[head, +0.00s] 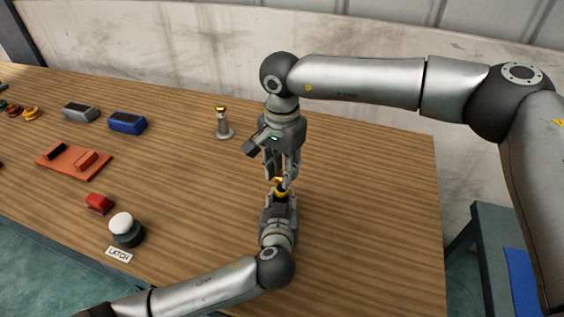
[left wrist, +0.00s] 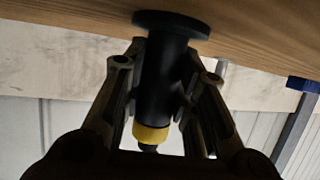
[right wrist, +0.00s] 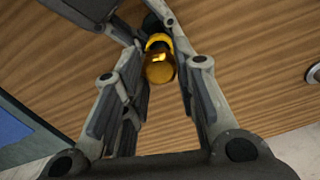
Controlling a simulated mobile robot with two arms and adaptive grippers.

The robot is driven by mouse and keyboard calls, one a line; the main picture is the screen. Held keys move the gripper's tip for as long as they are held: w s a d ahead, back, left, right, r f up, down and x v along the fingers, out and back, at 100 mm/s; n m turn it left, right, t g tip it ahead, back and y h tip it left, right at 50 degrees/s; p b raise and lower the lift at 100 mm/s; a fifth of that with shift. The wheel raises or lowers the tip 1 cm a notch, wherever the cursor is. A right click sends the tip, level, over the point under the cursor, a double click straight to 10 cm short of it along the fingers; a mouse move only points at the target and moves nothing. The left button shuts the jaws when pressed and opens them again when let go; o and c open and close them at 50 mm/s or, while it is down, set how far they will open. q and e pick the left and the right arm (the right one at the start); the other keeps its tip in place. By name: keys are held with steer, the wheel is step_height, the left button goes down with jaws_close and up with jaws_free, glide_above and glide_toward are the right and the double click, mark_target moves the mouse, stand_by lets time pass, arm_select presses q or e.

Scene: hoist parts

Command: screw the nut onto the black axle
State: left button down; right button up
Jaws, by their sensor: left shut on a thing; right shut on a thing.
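The black axle (left wrist: 165,75) has a wide flange (left wrist: 172,22) and a yellow band (left wrist: 150,135). In the left wrist view it lies between the fingers of my left gripper (head: 281,196), which is shut on it. A dark stub shows past the yellow band. The gold nut (right wrist: 160,68) is between the fingertips of my right gripper (head: 283,173), shut on it from above. In the right wrist view, the nut lines up in front of a yellow ring and a dark part. Whether the nut touches the axle's thread is hidden.
A silver post with a gold top (head: 223,124) stands behind, to the left. A blue box (head: 127,123), grey box (head: 80,112), orange tray (head: 62,168), red block (head: 98,203) and white-topped LATCH button (head: 126,230) are further left. The table's right side (head: 385,210) is clear.

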mark_target(282, 199)
steer(key=shift+f, duration=0.1)
stand_by(0.4)
steer(key=shift+f, duration=0.75)
steer(key=shift+f, duration=0.6)
